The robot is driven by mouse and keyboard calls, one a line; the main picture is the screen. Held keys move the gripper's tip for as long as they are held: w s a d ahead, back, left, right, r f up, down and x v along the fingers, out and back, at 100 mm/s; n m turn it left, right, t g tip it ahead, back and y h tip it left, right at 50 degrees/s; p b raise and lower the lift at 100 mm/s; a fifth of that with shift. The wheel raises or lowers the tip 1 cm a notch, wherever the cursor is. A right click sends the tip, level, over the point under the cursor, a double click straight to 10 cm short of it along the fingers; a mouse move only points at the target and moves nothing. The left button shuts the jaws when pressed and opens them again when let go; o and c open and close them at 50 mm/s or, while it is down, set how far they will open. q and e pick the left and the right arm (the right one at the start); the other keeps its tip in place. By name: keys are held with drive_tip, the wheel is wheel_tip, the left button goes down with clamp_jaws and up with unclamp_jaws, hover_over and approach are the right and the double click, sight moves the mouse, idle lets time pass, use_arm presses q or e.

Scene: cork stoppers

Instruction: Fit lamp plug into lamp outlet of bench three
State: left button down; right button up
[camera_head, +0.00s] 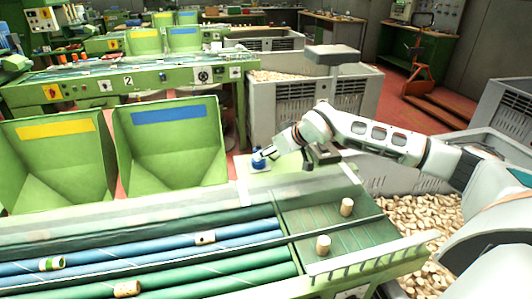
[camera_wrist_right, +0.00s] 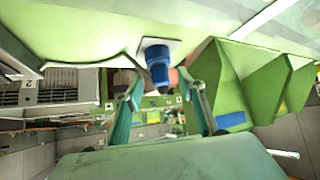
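A blue cylindrical fitting (camera_head: 259,160) stands on a small white plate (camera_head: 262,169) at the back edge of the near bench. I cannot tell whether it is the lamp outlet alone or has the plug in it. In the right wrist view the blue fitting (camera_wrist_right: 158,68) projects from its white plate (camera_wrist_right: 174,47) between my fingertips. My right gripper (camera_head: 266,154) is beside the fitting; in the wrist view its fingers (camera_wrist_right: 160,82) are apart, with gaps on both sides of the fitting. No separate lamp plug is distinguishable. My left gripper is not in view.
The near bench has blue and green rollers (camera_head: 150,262) with corks, and a green tray (camera_head: 330,222) with two upright corks. Two green hoppers (camera_head: 172,165) stand left of the fitting. A grey crate (camera_head: 262,112) stands behind; loose corks (camera_head: 425,222) fill a bin at right.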

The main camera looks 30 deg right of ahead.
drive_tip(key=v, duration=1.1)
